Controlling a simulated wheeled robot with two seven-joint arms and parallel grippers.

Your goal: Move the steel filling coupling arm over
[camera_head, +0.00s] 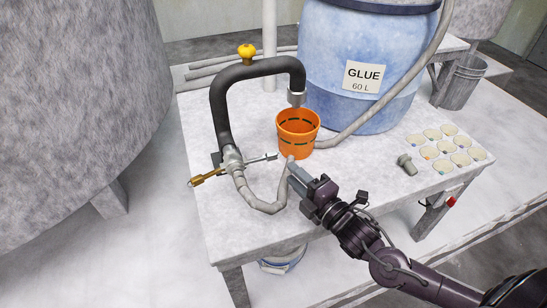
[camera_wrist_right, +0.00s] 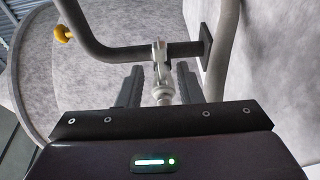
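The filling arm is a dark bent pipe (camera_head: 216,100) rising from a steel coupling (camera_head: 232,160) on the table. Its steel nozzle (camera_head: 296,98) hangs over the orange pail (camera_head: 298,140). A short steel lever (camera_head: 262,159) sticks out from the coupling towards my right gripper (camera_head: 292,168), and a brass handle (camera_head: 208,176) sticks out on the other side. In the wrist view the gripper's two dark fingers (camera_wrist_right: 158,88) stand apart, with the pale steel lever (camera_wrist_right: 161,75) between or just beyond them; contact cannot be told. My left gripper is not in view.
A blue glue drum (camera_head: 340,60) stands behind the pail. A grey hose (camera_head: 270,205) loops in front of the coupling, near my right gripper. Several sample cups (camera_head: 445,145) and a small grey fitting (camera_head: 406,163) lie at the right. A yellow knob (camera_head: 246,52) tops the pipe.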

